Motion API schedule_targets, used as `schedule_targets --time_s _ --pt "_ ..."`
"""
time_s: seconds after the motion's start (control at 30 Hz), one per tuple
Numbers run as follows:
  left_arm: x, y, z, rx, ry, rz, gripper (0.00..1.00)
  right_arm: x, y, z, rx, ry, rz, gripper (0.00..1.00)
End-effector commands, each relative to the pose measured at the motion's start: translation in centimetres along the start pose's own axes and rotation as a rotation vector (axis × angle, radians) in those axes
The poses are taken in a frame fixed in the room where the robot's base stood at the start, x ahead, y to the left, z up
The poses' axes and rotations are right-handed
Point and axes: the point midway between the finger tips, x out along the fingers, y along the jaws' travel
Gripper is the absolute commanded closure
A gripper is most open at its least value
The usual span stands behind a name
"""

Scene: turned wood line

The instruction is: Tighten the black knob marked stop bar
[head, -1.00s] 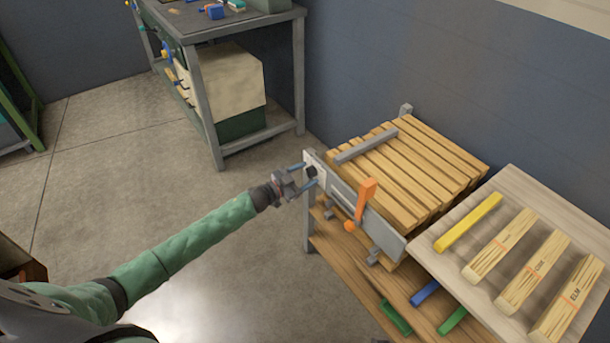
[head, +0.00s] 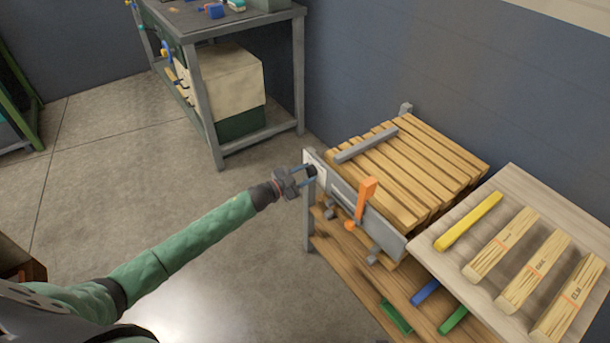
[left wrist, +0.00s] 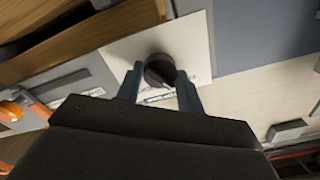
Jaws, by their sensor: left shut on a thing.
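The black knob (left wrist: 160,71) sits on a white plate (left wrist: 118,54) with a small printed label, too small to read. In the head view the knob (head: 311,171) is at the left end of the grey front panel of the slatted wooden stand. My left gripper (head: 305,172) reaches it from the left. In the left wrist view the two fingers of the left gripper (left wrist: 160,82) are shut on the knob, one on each side. The fingertips cover part of the knob's sides. My right gripper is in neither view.
An orange lever (head: 366,192) stands on the front panel, right of the knob. A pale board (head: 505,185) with a yellow bar and several wood blocks is at the right. A grey workbench (head: 245,18) stands behind. The floor left of the stand is clear.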

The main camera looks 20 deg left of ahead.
Motion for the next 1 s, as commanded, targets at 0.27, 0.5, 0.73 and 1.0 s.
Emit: schedule_targets --time_s 0.27,0.5,0.73,1.0 --pt "0.0 0.2 0.1 0.256 0.0 0.001 0.86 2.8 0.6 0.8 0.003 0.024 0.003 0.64" --pt "0.0 0.2 0.2 0.484 0.001 0.001 0.86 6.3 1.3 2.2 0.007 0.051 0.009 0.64" --pt "0.0 0.2 0.2 0.704 0.0 0.001 0.86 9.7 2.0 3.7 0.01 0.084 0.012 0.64" --pt "0.0 0.3 0.2 0.958 0.001 0.001 0.86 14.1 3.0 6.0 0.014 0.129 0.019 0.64"
